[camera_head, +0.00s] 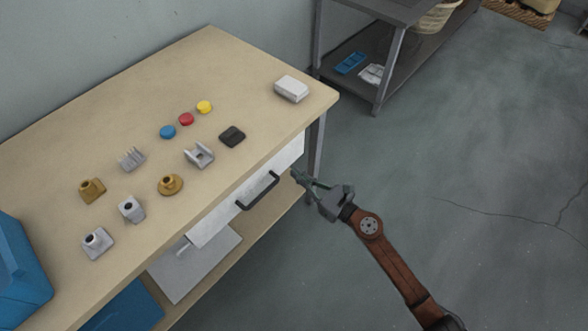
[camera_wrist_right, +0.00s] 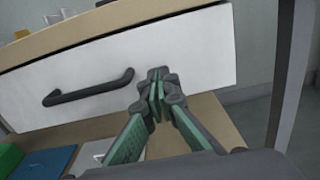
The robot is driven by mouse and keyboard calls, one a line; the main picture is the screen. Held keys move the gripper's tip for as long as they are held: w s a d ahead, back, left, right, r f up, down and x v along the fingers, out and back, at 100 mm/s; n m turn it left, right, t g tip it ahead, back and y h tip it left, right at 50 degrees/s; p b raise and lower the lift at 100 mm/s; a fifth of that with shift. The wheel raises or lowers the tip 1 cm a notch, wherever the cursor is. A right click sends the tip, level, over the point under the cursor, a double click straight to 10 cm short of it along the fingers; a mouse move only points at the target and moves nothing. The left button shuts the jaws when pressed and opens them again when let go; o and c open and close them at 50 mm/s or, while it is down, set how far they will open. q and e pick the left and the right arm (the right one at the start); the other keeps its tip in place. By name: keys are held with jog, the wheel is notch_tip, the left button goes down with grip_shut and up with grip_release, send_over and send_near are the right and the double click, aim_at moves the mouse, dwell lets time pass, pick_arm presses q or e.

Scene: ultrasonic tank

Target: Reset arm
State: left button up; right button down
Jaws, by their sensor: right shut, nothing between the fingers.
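My right gripper (camera_head: 298,174) is shut and empty in the head view, just off the table's front edge near its right corner. In the right wrist view its fingertips (camera_wrist_right: 157,78) meet in front of the white drawer front (camera_wrist_right: 190,60). The dark drawer handle (camera_wrist_right: 88,88) is left of the fingertips and apart from them. In the head view the handle (camera_head: 257,191) also lies left of the gripper. Whether the fingertips touch the drawer front cannot be told. My left gripper is not in view.
The wooden table (camera_head: 235,70) holds a white box (camera_head: 291,88), blue (camera_head: 167,132), red (camera_head: 186,119) and yellow (camera_head: 204,107) discs, a black block (camera_head: 232,136) and several metal parts. A blue container (camera_head: 20,275) stands at left. A grey shelf (camera_head: 400,50) is behind. Open floor lies right.

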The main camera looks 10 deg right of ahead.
pick_arm(q)
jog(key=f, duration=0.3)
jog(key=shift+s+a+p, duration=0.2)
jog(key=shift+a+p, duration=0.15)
jog(key=shift+p, duration=0.05)
pick_arm(e)
jog(key=v, duration=0.9)
jog(key=shift+s, duration=0.1)
